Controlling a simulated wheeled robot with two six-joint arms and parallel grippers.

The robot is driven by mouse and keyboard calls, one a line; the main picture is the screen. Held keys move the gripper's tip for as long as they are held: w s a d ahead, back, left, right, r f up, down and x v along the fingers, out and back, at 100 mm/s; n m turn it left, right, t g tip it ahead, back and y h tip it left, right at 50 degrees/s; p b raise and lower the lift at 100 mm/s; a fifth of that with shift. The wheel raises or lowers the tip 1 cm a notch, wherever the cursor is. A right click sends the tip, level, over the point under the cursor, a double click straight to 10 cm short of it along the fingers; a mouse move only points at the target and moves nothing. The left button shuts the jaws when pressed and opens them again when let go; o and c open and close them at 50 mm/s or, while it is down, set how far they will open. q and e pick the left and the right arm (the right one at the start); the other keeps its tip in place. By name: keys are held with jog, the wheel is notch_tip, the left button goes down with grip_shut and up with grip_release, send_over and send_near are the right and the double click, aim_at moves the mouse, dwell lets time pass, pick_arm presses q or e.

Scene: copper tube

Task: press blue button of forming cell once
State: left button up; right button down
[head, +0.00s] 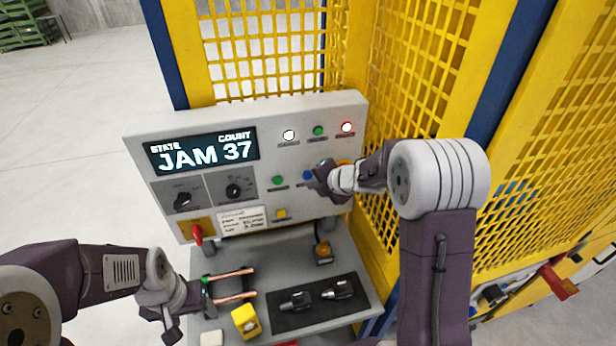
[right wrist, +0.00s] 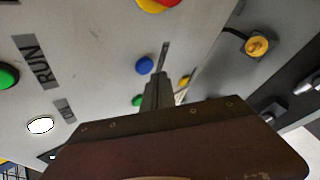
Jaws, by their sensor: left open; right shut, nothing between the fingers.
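The forming cell panel (head: 190,131) is light grey, and its screen (head: 203,150) reads JAM and 37. The blue button (head: 307,175) is on the lower right of the panel, just left of my right gripper (head: 318,177). My left gripper (head: 198,298) is open near a copper tube (head: 236,296) on the shelf.
A green button (head: 278,181) and a yellow button (head: 281,213) are near the blue one. A red-and-yellow button (right wrist: 157,3) is close by. Yellow mesh fencing (head: 420,80) stands right of the panel.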

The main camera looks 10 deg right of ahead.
jog(key=shift+w, duration=0.1)
jog(key=shift+w, duration=0.35)
jog(key=shift+w+r+p, duration=0.1)
jog(key=shift+w+p, duration=0.25)
jog(key=shift+p, duration=0.2)
dwell(0.6)
dwell(0.3)
jog(key=shift+s+b, duration=0.45)
jog(key=shift+s, duration=0.3)
